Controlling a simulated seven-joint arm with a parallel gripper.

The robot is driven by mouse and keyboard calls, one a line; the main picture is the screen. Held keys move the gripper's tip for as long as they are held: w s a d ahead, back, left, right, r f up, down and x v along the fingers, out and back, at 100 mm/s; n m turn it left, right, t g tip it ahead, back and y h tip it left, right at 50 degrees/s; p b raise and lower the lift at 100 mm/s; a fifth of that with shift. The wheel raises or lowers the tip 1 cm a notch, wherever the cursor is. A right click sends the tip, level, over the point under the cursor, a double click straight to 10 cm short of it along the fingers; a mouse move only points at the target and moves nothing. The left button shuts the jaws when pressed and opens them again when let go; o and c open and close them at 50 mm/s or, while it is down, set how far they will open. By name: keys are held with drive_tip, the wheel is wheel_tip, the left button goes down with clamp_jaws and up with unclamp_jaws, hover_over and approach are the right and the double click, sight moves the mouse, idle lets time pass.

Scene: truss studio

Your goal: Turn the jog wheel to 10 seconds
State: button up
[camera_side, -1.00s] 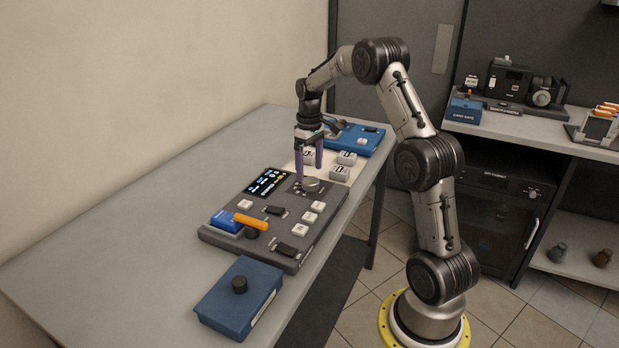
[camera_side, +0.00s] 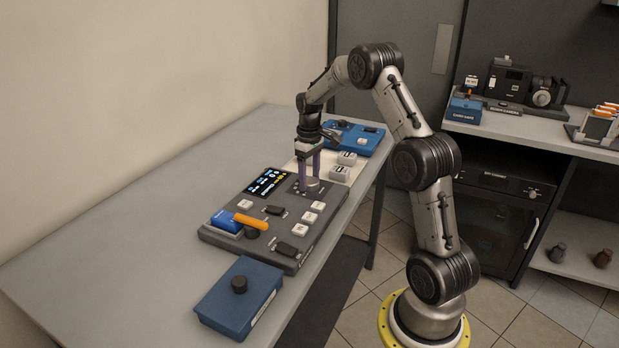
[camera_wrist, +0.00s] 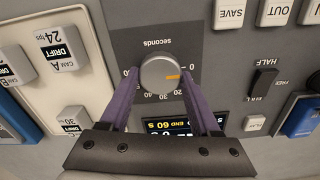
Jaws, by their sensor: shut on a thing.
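The jog wheel (camera_wrist: 158,76) is a round grey knob with an orange mark on its face. In the wrist view a "seconds" scale surrounds it, and the mark points right in the picture, near the 0 end of the scale. My gripper (camera_wrist: 160,78) has its two purple fingers on either side of the wheel, shut on it. In the side view the wheel (camera_side: 313,183) sits on the dark control panel (camera_side: 232,240), with my gripper (camera_side: 309,188) straight above and around it. The lit screen (camera_side: 265,183) is beside it; in the wrist view its lower part is hidden.
White label blocks (camera_side: 347,158) stand on a pale tray behind the wheel. A blue box (camera_side: 352,138) is at the far end and another blue box with a black knob (camera_side: 240,300) at the near end. White buttons (camera_side: 300,229) and black switches dot the panel. The table's left side is clear.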

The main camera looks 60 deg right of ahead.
drive_tip(key=c, duration=0.3)
drive_tip(key=shift+m, duration=0.3)
drive_tip(key=shift+d+m, duration=0.1)
drive_tip(key=shift+m, duration=2.5)
drive_tip(key=o, duration=1.4)
drive_tip(key=shift+c, duration=0.2)
drive_tip(key=shift+r, duration=0.15)
